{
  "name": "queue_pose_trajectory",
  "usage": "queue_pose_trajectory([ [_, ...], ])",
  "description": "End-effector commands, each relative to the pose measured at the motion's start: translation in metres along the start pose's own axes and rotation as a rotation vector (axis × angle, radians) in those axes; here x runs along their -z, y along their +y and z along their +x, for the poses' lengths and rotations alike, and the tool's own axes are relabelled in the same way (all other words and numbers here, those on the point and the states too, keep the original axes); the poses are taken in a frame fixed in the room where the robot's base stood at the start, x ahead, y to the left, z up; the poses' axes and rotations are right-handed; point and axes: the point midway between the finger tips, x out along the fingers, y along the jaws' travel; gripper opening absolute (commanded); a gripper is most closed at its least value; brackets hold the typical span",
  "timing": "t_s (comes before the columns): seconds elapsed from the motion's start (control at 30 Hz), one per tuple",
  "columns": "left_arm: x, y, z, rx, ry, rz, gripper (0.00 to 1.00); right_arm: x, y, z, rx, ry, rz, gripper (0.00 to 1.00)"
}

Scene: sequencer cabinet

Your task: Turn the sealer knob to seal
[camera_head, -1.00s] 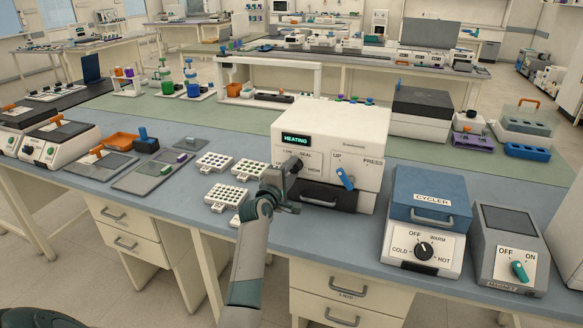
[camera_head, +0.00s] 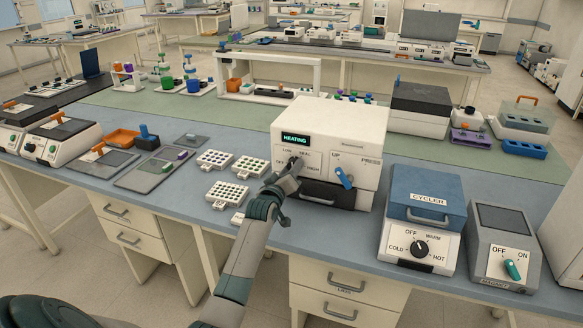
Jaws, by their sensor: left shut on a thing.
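The sealer (camera_head: 345,133) is a white box near the middle of the bench. Its green display (camera_head: 296,140) reads HEATING. The sealer knob sits below the display, among the labels LOW, SEAL, OFF and HIGH, and is mostly hidden by my gripper. My left gripper (camera_head: 294,167) is at the sealer's front panel, shut on the knob. The knob's exact pointing direction cannot be told. A blue lever (camera_head: 344,177) between UP and PRESS is on the panel's right side. My right gripper is not in view.
A blue-lidded cycler (camera_head: 428,195) and a grey magnet box (camera_head: 507,235) stand right of the sealer. White well plates (camera_head: 227,195) lie to its left. A dark drawer front (camera_head: 325,194) with a handle is below the knob.

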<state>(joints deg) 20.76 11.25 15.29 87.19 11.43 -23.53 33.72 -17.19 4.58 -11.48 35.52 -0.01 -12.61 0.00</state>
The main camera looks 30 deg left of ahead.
Motion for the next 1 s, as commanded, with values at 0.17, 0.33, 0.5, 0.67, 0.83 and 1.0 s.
queue_pose_trajectory([
  [0.17, -0.0019, -0.0006, -0.0003, 0.008, 0.003, 0.166, 0.11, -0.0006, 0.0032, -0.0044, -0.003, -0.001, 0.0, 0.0],
  [0.33, -0.0022, -0.0009, -0.0003, 0.015, 0.01, 0.328, 0.11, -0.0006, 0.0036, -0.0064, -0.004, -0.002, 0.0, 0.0],
  [0.5, -0.0029, -0.0008, -0.0003, 0.019, 0.016, 0.476, 0.11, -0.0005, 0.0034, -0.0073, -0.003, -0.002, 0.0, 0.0],
  [0.67, -0.0031, -0.0012, -0.0004, 0.024, 0.022, 0.589, 0.11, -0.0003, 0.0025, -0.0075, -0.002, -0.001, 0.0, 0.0],
  [0.83, -0.0035, -0.0013, -0.0003, 0.027, 0.024, 0.668, 0.11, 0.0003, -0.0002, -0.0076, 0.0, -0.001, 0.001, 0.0],
  [1.0, -0.0037, -0.0014, -0.0003, 0.028, 0.026, 0.705, 0.11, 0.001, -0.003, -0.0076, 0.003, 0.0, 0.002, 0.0],
])
